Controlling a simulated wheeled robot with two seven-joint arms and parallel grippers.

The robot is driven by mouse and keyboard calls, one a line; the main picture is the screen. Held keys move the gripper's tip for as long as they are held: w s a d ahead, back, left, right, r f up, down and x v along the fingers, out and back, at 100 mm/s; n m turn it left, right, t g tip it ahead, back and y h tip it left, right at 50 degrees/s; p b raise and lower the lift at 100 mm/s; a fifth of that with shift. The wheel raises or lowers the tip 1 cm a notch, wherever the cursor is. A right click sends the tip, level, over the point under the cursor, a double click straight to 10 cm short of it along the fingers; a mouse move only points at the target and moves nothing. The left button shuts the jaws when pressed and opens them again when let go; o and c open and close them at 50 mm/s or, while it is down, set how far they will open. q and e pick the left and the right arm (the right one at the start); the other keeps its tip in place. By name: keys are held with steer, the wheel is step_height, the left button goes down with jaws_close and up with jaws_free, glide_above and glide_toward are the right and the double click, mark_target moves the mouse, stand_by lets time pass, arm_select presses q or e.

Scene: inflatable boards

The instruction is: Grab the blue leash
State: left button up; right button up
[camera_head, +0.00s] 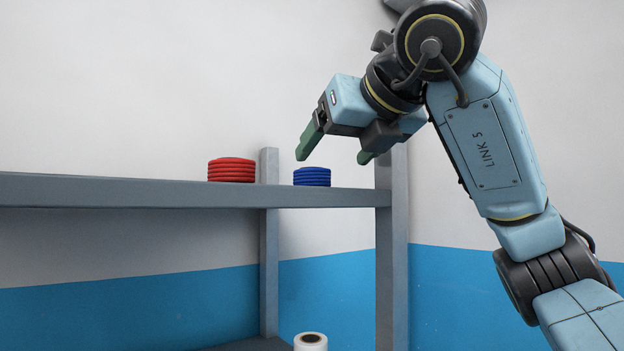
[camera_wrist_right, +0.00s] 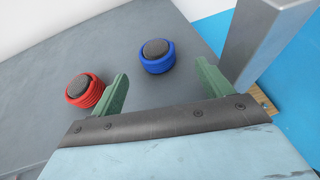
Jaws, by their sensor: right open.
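The blue leash (camera_head: 312,177) is a coiled blue roll on the grey shelf, near its right end. In the right wrist view the blue leash (camera_wrist_right: 156,56) shows a dark round centre and lies ahead of the fingertips, roughly between their lines. My right gripper (camera_head: 335,155) is open, its green fingers spread, above and beside the blue leash. In the right wrist view the gripper (camera_wrist_right: 162,70) holds nothing between its fingers. My left gripper is not in view.
A red coil (camera_head: 232,170) sits on the shelf (camera_head: 150,192) left of the blue leash; it also shows in the wrist view (camera_wrist_right: 85,91). A grey upright post (camera_head: 391,240) stands at the shelf's right end. A white roll (camera_head: 311,342) is below.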

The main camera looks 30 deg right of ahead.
mark_target(323, 167)
steer(key=x, duration=0.3)
steer(key=shift+w+f, duration=0.1)
steer(key=shift+w, duration=0.2)
steer(key=shift+w+p, duration=0.5)
steer(key=shift+p, duration=0.05)
steer(key=p+x, duration=0.1)
steer(key=x, duration=0.3)
steer(key=shift+w, duration=0.3)
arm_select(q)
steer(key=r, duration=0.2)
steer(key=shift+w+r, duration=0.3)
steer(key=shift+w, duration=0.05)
arm_select(e)
steer(key=shift+s, duration=0.1)
steer(key=shift+a, duration=0.1)
steer(key=shift+c, duration=0.5)
steer(key=c, duration=1)
